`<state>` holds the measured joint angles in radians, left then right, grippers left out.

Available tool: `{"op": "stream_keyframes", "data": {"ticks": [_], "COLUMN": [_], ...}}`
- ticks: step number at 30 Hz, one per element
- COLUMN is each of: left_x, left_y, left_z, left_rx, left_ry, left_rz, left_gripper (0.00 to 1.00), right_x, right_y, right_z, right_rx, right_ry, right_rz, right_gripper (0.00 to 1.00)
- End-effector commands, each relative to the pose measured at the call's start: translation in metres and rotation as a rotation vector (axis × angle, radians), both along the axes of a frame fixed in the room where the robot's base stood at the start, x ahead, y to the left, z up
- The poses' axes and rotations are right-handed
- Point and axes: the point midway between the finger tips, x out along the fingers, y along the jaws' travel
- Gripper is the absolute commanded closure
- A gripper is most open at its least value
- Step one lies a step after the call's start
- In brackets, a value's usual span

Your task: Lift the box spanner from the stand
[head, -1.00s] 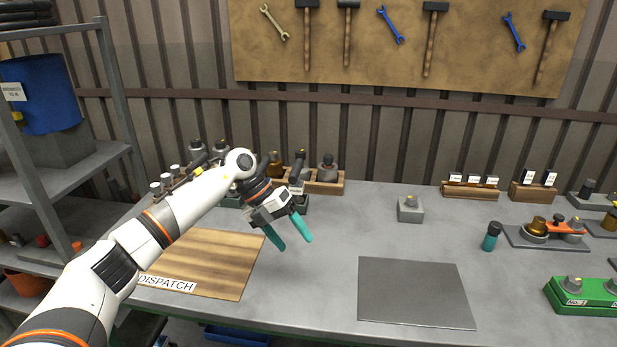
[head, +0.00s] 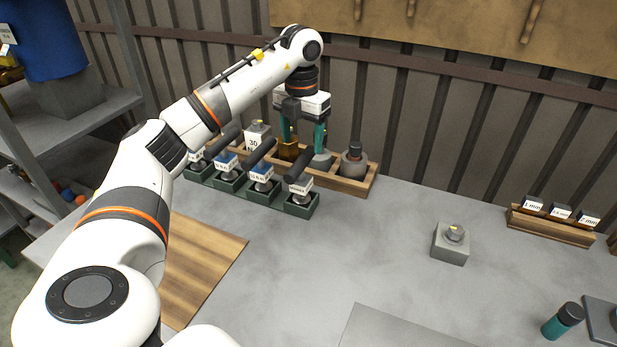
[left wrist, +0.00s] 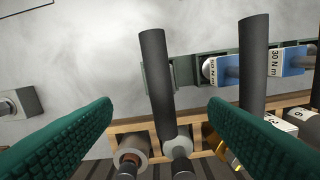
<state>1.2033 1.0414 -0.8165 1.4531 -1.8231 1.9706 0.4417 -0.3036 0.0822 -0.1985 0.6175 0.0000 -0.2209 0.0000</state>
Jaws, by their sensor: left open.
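A row of black-handled tools stands in dark green holders at the back left. My left gripper (head: 303,143) is open, pointing down over the wooden rack (head: 352,187) just behind the row. In the left wrist view a black handle (left wrist: 155,75) shows between the open fingers, and a second handle (left wrist: 253,65) stands beyond the right finger. I cannot tell whether a finger touches anything. My right gripper is out of view.
The wooden rack holds a brass piece (head: 288,150) and a grey piece with a dark top (head: 354,163). A wooden board (head: 205,262) lies in front. The middle of the table is clear.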

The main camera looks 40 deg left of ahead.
Motion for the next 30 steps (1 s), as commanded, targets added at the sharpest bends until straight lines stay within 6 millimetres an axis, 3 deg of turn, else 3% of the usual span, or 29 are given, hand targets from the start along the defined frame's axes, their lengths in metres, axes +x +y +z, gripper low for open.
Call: {"op": "stream_keyframes", "data": {"ticks": [4, 13, 21, 30], "left_x": [-0.001, -0.002, -0.003, -0.003], "left_y": [0.0, 0.0, 0.0, 0.0], "left_z": [-0.026, -0.052, -0.089, -0.094], "left_rx": [-0.001, -0.001, -0.001, -0.001], "left_ry": [0.004, 0.004, 0.003, 0.0], "left_rz": [-0.001, -0.001, -0.001, -0.001], "left_gripper": [0.32, 0.32, 0.32, 0.33], "right_x": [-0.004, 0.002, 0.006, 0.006], "right_y": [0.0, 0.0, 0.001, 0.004], "right_z": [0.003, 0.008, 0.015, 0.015], "right_rx": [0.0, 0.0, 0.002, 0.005], "right_ry": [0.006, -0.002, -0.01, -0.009], "right_rz": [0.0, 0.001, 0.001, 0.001], "right_gripper": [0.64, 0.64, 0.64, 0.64]}}
